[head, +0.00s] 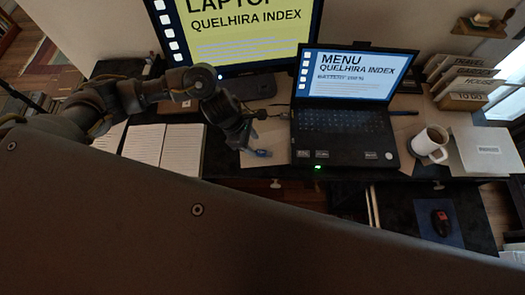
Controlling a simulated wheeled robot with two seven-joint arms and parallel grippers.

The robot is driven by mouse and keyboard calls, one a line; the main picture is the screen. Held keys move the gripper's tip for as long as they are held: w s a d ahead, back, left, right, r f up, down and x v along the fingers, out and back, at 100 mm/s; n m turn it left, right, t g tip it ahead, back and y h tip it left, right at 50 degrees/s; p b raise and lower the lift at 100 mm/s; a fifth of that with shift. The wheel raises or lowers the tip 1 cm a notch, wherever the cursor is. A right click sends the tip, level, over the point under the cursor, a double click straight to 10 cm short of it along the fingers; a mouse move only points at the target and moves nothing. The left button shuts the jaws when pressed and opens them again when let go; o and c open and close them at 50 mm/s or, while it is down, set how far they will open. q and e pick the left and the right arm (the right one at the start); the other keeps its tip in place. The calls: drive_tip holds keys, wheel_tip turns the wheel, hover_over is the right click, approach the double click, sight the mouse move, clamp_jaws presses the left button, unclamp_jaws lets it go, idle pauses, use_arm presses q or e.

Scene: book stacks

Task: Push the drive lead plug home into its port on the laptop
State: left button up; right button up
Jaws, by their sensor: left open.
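The laptop (345,149) stands open on the dark desk, its screen (352,75) lit with a menu page. A small green light shows at its front edge. A small blue plug (263,153), apparently the drive lead's, lies left of the laptop on a tan sheet, apart from the laptop's side. My left gripper (246,146) points down just left of the blue plug and is open. Its fingertips are dark and small, so I cannot tell whether they touch the plug. The laptop's port cannot be made out. My right gripper is out of view.
A monitor (245,30) stands behind. An open notebook (165,148) lies left, under my left arm. A white mug (428,143) of dark drink stands right of the laptop, beside a pale closed box or folder (487,150). Labelled card trays (462,78) stand at back right.

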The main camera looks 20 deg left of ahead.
sight(262, 152)
use_arm(q)
drive_tip(key=shift+d+f, duration=0.3)
drive_tip(key=shift+f, duration=0.3)
drive_tip(key=shift+d+f, duration=0.1)
drive_tip(key=p+x, duration=0.2)
drive_tip(key=x, duration=0.2)
drive_tip(key=shift+w+d+f, duration=0.1)
drive_tip(key=shift+w+d, duration=0.05)
drive_tip(key=shift+d+f, duration=0.1)
drive_tip(key=shift+f, duration=0.2)
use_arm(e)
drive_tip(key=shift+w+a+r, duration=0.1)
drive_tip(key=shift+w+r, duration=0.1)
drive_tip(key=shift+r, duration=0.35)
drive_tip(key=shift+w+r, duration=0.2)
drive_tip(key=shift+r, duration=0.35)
use_arm(q)
drive_tip(key=shift+c, duration=0.4)
clamp_jaws()
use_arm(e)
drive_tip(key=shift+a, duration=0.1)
